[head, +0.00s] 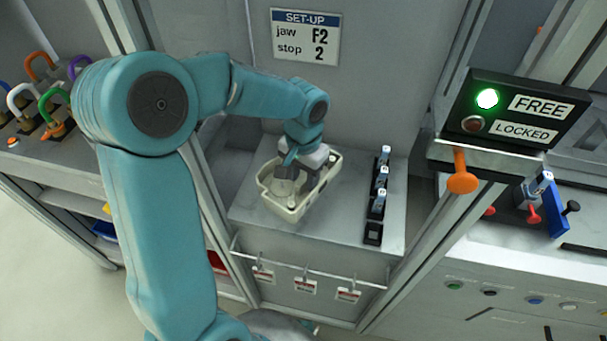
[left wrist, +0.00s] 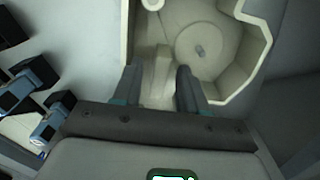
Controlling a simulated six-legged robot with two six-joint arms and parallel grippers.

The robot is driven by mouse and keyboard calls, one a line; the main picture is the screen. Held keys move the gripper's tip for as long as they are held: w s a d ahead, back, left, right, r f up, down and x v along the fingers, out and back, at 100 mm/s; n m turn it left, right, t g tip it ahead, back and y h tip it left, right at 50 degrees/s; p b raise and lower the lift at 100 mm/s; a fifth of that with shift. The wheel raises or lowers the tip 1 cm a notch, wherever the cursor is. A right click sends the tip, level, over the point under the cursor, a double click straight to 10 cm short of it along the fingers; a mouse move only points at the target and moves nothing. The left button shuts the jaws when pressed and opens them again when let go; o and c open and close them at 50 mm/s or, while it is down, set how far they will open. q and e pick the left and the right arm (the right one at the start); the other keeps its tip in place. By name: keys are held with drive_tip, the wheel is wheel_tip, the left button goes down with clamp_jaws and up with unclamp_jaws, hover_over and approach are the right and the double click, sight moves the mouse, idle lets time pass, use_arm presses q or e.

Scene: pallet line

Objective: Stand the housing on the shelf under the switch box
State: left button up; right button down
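The housing (head: 322,193) is a cream, open-topped shell with raised walls. It is inside the bay, over the pale bay floor; I cannot tell whether it rests there or hangs just above. My left gripper (head: 297,176) points down into it. In the left wrist view, the two dark fingers (left wrist: 158,82) stand apart on either side of a cream rib of the housing (left wrist: 248,78); whether they press on it is unclear. The switch box (head: 507,113) is at right, its green lamp lit beside FREE. A small shelf (head: 490,156) is under it. My right gripper is not in view.
A rack of black and blue pieces (head: 378,195) stands right of the housing. A post separates the bay from the switch box. An orange knob (head: 462,178) sticks out below the shelf. Tags (head: 304,287) hang from a rail along the bay's front. A SET-UP sign (head: 305,36) is behind.

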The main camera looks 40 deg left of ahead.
sight(304, 179)
use_arm(q)
drive_tip(key=shift+r, duration=0.15)
wheel_tip(304, 179, up, 12)
drive_tip(key=p, duration=0.2)
idle(0.7)
